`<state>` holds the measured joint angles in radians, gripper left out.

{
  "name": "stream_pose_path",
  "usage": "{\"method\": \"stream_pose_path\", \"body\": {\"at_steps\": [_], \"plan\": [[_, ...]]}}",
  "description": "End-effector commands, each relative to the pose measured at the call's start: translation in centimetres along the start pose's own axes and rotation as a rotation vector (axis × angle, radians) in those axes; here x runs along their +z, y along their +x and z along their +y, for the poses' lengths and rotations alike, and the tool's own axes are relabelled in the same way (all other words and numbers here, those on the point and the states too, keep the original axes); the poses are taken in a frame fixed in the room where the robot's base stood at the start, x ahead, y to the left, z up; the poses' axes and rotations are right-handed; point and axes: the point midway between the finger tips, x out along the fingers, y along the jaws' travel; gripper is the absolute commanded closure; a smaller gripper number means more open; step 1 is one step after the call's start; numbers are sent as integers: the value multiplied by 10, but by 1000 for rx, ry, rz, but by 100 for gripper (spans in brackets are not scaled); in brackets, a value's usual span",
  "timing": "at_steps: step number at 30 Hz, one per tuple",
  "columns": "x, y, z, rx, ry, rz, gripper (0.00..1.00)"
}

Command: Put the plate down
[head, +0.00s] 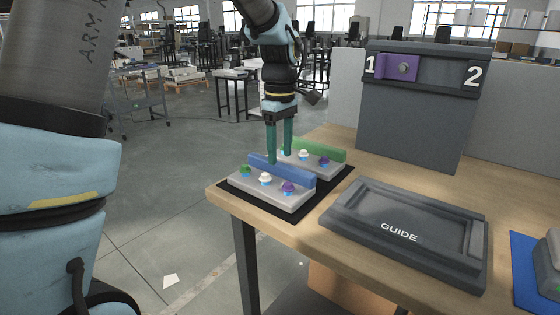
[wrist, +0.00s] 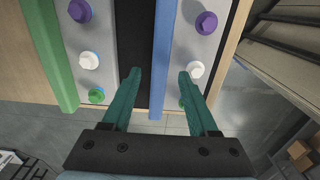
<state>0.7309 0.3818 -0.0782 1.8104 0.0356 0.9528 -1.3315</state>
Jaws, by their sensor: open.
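A light grey plate with a blue bar (head: 281,170) along its long edge lies flat on a black mat (head: 327,187) at the table's left corner. It carries green, white and purple knobs on its top. My gripper (head: 279,158) points down at this plate with its jaws open. In the wrist view my gripper (wrist: 159,74) has one finger on each side of the blue bar (wrist: 163,55), with gaps visible. A second grey plate with a green bar (head: 319,149) lies behind, parallel to the first. The fingers partly hide it in the head view.
A dark tray marked GUIDE (head: 399,232) lies right of the mat. A grey box (head: 415,115) with numbers 1 and 2 and a purple slider (head: 397,67) stands behind. A blue mat (head: 530,270) is at the right edge. Bare wood (head: 375,160) shows between mat and box.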

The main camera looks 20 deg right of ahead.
Motion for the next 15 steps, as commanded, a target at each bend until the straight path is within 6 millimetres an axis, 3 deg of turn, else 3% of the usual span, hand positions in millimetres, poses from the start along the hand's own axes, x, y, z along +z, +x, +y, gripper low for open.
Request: {"method": "stream_pose_path", "body": {"at_steps": [7, 15], "plan": [[-1, -54, 1, 4, 0, 2, 40], [0, -85, 1, 1, 1, 1, 40]]}}
